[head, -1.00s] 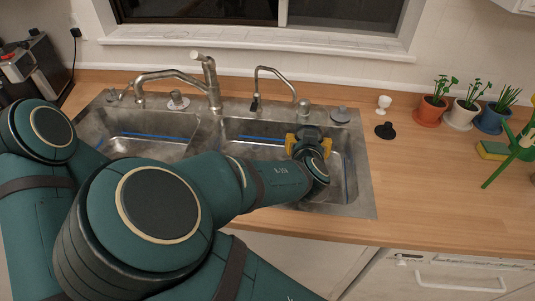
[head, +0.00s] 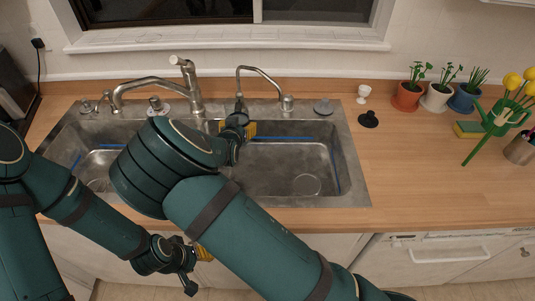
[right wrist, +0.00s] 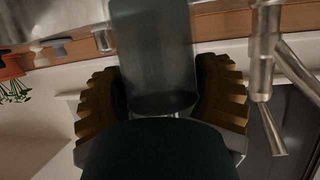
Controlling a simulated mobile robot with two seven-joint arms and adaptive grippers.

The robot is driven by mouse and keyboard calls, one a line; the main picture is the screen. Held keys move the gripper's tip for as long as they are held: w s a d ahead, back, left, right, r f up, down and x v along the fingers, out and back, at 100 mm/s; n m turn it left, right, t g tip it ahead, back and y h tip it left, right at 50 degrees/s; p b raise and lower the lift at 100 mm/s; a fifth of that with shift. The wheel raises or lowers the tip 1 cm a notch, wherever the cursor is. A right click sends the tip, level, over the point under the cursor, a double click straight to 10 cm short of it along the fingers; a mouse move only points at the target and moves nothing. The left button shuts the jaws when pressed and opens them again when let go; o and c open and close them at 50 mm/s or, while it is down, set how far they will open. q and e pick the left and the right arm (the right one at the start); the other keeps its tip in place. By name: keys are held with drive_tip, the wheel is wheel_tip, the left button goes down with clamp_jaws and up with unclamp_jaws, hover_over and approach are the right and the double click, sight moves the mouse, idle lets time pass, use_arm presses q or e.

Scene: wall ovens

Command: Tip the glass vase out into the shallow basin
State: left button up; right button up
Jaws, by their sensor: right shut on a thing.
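My right gripper (head: 247,129) is over the sink, near the divider between its two basins. In the right wrist view its yellow fingers are shut on a grey, see-through glass vase (right wrist: 153,62). The vase cannot be made out in the head view, and its contents and exact tilt cannot be told. The sink has a right basin (head: 290,175) with a round drain and a left basin (head: 98,165), partly behind my arm. I cannot tell which is the shallow one. My left gripper (head: 203,253) hangs low in front of the counter; its opening is unclear.
A large faucet (head: 185,85) and a thin faucet (head: 240,80) rise behind the sink, close to my right gripper. Potted plants (head: 438,95), a sponge (head: 468,130) and a green watering can (head: 500,118) stand at the right.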

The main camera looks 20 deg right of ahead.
drive_tip(key=a+f+m+h, duration=0.1)
drive_tip(key=f, duration=0.2)
drive_tip(key=f+m+g+h, duration=0.1)
drive_tip(key=f, duration=0.3)
drive_tip(key=w+a+f+h+p, duration=0.1)
drive_tip(key=f, duration=0.2)
drive_tip(key=shift+a+f+m+g, duration=0.25)
drive_tip(key=shift+a+m+g, duration=0.05)
drive_tip(key=shift+a+m, duration=0.1)
drive_tip(key=shift+s+f, duration=0.15)
drive_tip(key=shift+f, duration=0.2)
drive_tip(key=shift+s+r+m, duration=0.1)
drive_tip(key=shift+r+m, duration=0.1)
drive_tip(key=shift+m, duration=0.2)
drive_tip(key=shift+r, duration=0.1)
drive_tip(key=shift+s+d+r+m+t+y+b, duration=0.15)
drive_tip(key=shift+r+m+t+y+b, duration=0.3)
drive_tip(key=shift+m+b, duration=0.5)
drive_tip(key=shift+s+d+r+m+t+y+b, duration=0.1)
drive_tip(key=shift+d+r+m+t+y+b, duration=0.15)
drive_tip(key=shift+m+y+b, duration=0.55)
drive_tip(key=shift+s+d+r+m+t+y+b, duration=0.2)
drive_tip(key=shift+m+t+y+b, duration=0.25)
drive_tip(key=shift+m+b, duration=0.6)
drive_tip(key=shift+w, duration=0.15)
